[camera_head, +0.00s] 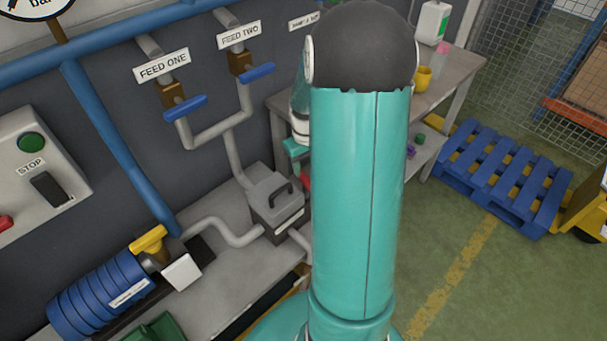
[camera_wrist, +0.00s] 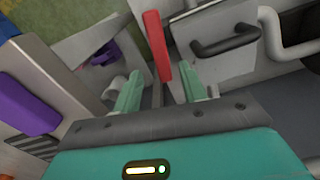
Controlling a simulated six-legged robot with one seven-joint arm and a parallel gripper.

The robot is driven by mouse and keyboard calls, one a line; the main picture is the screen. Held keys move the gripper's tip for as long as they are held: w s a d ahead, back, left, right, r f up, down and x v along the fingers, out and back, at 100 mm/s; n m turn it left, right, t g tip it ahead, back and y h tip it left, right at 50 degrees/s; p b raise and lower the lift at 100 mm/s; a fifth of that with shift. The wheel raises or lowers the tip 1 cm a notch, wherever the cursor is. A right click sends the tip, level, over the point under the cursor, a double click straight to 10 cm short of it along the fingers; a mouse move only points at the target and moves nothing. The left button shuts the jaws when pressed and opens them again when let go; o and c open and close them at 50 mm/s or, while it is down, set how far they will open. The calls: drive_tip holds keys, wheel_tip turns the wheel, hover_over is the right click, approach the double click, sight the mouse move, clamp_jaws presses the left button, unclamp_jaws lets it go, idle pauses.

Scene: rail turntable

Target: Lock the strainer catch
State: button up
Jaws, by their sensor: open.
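The strainer is a grey box (camera_head: 277,203) with a black lid handle on the pipework bench in the head view. In the wrist view its black handle (camera_wrist: 226,42) is at upper right. The catch is a red bar (camera_wrist: 156,45) beside the strainer; only a sliver of red (camera_head: 305,181) shows past my arm in the head view. My gripper (camera_wrist: 161,84) is open and empty, its green fingers on either side of the bar's near end in the picture. I cannot tell whether they touch it. In the head view my arm hides most of my gripper (camera_head: 296,147).
Feed one (camera_head: 185,107) and feed two (camera_head: 257,73) have blue valve handles on the wall. A blue motor-like unit (camera_head: 100,297) is at lower left.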

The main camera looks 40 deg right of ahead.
sight(305, 178)
drive_tip(key=shift+w+f, duration=0.1)
drive_tip(key=shift+f, duration=2.2)
clamp_jaws()
